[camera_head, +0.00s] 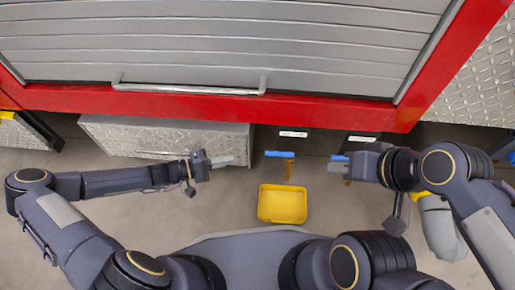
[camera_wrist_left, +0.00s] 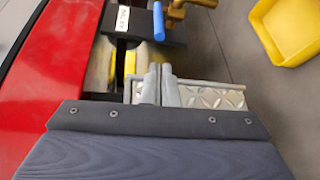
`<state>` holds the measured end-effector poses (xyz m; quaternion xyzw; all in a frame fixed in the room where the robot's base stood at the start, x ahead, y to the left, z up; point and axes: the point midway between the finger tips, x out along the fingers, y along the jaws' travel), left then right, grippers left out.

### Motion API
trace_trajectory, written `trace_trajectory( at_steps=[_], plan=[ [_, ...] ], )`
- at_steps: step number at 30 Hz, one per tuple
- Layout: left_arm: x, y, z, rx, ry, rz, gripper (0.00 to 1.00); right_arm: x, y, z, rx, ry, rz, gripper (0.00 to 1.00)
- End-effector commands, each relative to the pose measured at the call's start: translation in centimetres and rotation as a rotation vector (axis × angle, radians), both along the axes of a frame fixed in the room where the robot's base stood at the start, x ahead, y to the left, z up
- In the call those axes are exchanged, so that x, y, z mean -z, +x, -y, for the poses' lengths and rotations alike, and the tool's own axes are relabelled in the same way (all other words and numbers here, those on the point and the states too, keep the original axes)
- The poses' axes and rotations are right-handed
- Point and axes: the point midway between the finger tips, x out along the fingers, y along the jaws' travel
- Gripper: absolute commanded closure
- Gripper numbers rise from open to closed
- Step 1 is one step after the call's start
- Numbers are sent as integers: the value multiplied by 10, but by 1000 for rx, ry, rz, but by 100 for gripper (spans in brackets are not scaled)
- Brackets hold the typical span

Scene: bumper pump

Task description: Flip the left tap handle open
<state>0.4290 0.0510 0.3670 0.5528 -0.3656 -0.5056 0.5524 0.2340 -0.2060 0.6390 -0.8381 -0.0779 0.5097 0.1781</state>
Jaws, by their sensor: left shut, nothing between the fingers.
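The left tap handle is a blue bar (camera_head: 280,154) lying sideways on a brass tap (camera_head: 289,172) below the red bumper. In the left wrist view the blue handle (camera_wrist_left: 158,22) stands at the top centre, beside the brass tap body (camera_wrist_left: 176,14). My left gripper (camera_head: 228,160) is shut and empty, left of the handle and apart from it. Its closed fingers (camera_wrist_left: 158,84) point toward the handle in the wrist view. A second blue handle (camera_head: 340,158) is on the right, with my right gripper (camera_head: 340,168) at or close to it. Contact there and its jaws are unclear.
A yellow tray (camera_head: 282,218) sits on the floor below the taps and also shows in the left wrist view (camera_wrist_left: 290,55). A red bumper (camera_head: 180,103) and a grey shutter with a bar handle (camera_head: 190,89) lie above. A diamond-plate step (camera_head: 150,137) is behind my left forearm.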

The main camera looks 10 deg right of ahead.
Motion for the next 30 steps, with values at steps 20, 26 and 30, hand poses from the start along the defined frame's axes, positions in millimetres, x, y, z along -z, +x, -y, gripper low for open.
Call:
trace_trajectory(
  at_steps=[20, 26, 30],
  plan=[
    [17, 10, 16, -108, -105, -31, 100, -2, 0, 0, 0, 0, 0, 75],
    [20, 15, 32, -105, -107, -30, 100, 6, 0, 0, 0, 0, 0, 75],
    [23, 23, 57, -105, -109, -31, 100, 15, 0, 0, 0, 0, 0, 75]
  ],
)
